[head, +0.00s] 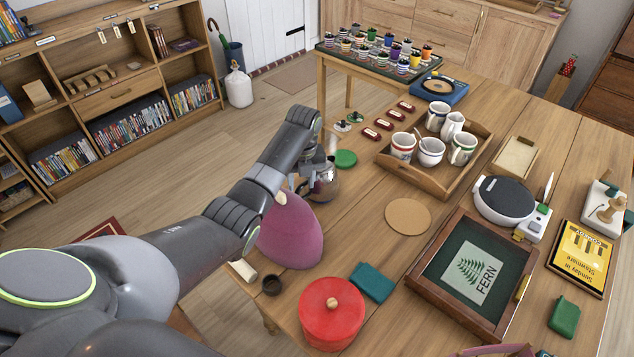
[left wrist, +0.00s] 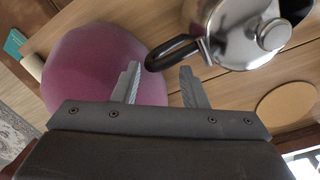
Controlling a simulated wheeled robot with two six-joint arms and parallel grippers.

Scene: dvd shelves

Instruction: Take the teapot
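The teapot (head: 324,187) is shiny metal and stands on the wooden table beside the purple tea cosy (head: 290,235). My left arm partly hides it in the head view. In the left wrist view the teapot (left wrist: 240,32) is at the top right, with its black handle (left wrist: 172,52) pointing down and left. My left gripper (left wrist: 161,69) is open, and the handle's end lies near the gap between its fingertips. I cannot tell whether they touch it. The tea cosy (left wrist: 90,72) is just left of the fingers. My right gripper is not in view.
A wooden tray (head: 440,180) with several mugs stands behind right. A round cork mat (head: 408,216) lies to the right. Bare table lies between the teapot and the mat.

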